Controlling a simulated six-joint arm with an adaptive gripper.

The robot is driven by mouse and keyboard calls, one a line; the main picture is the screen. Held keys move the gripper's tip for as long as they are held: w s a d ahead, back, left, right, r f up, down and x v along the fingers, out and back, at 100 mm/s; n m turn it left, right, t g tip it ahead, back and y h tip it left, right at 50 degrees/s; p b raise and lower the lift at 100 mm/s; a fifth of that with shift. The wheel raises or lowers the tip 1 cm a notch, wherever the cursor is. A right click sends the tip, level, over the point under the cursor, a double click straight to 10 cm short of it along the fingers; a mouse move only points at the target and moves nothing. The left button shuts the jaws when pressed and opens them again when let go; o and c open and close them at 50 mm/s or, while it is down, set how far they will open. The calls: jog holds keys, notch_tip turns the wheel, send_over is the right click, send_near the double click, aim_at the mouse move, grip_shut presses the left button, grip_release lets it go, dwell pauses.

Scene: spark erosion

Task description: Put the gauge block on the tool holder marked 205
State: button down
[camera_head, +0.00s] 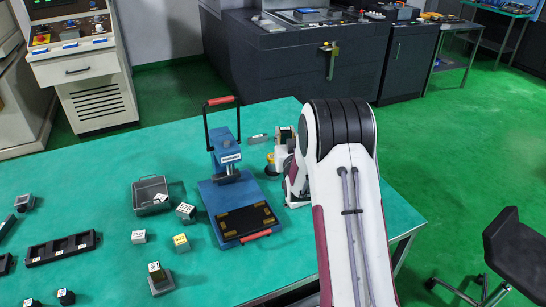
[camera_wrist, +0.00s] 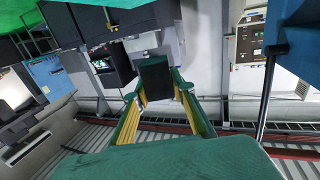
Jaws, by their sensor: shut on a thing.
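My gripper (camera_wrist: 157,90) shows in the wrist view, with green and yellow fingers shut on a dark block (camera_wrist: 155,74). I cannot tell for sure that this is the gauge block. In the head view my arm hides most of the gripper, just right of the blue press. Several small labelled blocks stand on the green table, among them a grey one (camera_head: 186,211), a pale one (camera_head: 139,237) and a yellow-marked one (camera_head: 181,242). Most labels are too small to read, so I cannot pick out 205.
A blue press (camera_head: 205,199) with a red-gripped handle stands mid-table. A grey open tray (camera_head: 149,188) and a black rack (camera_head: 48,252) lie left of it. A small grey block (camera_head: 258,138) lies behind the press. Green table (camera_head: 110,180) is free around the tray.

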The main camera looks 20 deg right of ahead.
jog(key=w+a+r+n+y, duration=0.1)
jog(key=w+n+y, duration=0.2)
jog(key=w+y, duration=0.2)
jog(key=shift+w+a+r+t, duration=0.2)
jog(key=shift+w+a+t, duration=0.2)
jog(key=shift+w, duration=0.15)
jog(key=shift+f, duration=0.15)
send_over(273, 156)
jog(key=shift+f, duration=3)
jog(key=shift+f, duration=1.85)
jog(key=shift+f, duration=0.15)
jog(key=c, duration=1.7)
grip_release()
jog(key=shift+f, duration=0.1)
